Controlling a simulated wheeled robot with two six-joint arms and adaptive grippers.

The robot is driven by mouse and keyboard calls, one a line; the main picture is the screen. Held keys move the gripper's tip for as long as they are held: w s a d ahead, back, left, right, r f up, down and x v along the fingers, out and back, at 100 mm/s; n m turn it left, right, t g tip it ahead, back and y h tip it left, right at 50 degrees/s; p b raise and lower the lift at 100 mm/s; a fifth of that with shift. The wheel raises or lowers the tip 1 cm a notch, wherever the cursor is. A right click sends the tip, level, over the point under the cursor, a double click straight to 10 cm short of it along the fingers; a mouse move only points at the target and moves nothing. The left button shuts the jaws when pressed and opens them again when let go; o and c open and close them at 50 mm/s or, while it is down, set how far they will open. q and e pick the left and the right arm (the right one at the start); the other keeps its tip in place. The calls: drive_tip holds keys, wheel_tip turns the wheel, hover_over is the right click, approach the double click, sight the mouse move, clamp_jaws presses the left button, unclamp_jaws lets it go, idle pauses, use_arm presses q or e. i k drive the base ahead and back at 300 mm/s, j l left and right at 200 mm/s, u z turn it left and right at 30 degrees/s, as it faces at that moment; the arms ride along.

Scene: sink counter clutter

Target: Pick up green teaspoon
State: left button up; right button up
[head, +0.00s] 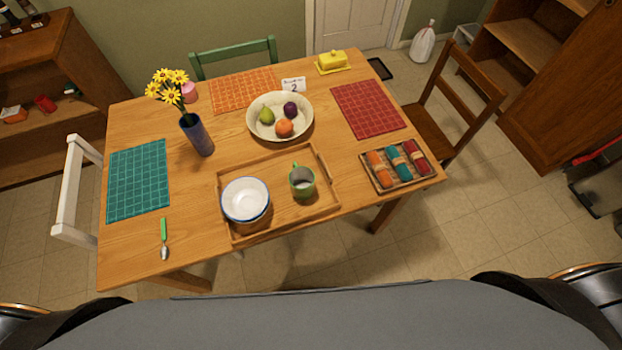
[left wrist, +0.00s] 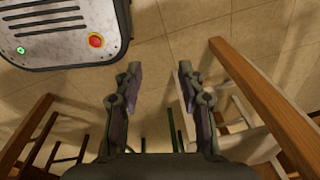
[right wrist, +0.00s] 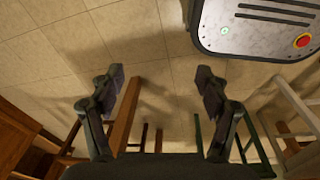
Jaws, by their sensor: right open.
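The green teaspoon (head: 164,238) has a green handle and a silver bowl. In the head view it lies on the wooden table (head: 130,262) near its front left corner, handle pointing away from me and bowl towards me. Nothing covers it. My left gripper (left wrist: 160,82) shows in the left wrist view with its fingers spread and empty, over tiled floor and chair legs. My right gripper (right wrist: 158,85) shows in the right wrist view with its fingers apart and empty, also over floor. Neither wrist view shows the teaspoon, and neither gripper shows in the head view.
Right of the teaspoon, a wooden tray (head: 273,230) holds bowls (head: 245,199) and a green mug (head: 302,182). A teal placemat (head: 138,178) lies behind the spoon. A vase (head: 197,136) with yellow flowers and a fruit bowl (head: 265,132) stand farther back. A white chair (head: 68,200) stands left.

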sight(165, 251)
drive_tip(key=u, duration=1.7)
